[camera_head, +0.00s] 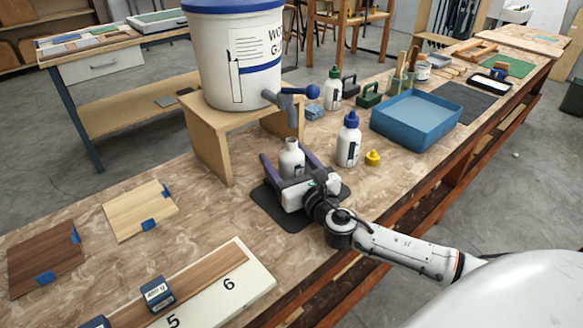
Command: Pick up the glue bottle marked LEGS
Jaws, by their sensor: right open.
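An uncapped white bottle (291,157) stands upright on a dark mat (262,207), below the bucket's tap. My right gripper (290,164) reaches in from the right, low over the mat. Its dark fingers are open, one on each side of this bottle; I cannot tell whether they touch it. The gripper body hides the bottle's lower part and any marking. A white bottle with a blue cap (347,146) stands to the right, and one with a green cap (333,95) stands farther back. I cannot read LEGS on any bottle. My left gripper is not in view.
A large glue bucket (235,60) with a grey tap (283,97) stands on a wooden stand (213,140), close behind the gripper. A yellow cap (373,157) and a blue tray (416,120) are to the right. Wood pieces (141,208) lie at the left.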

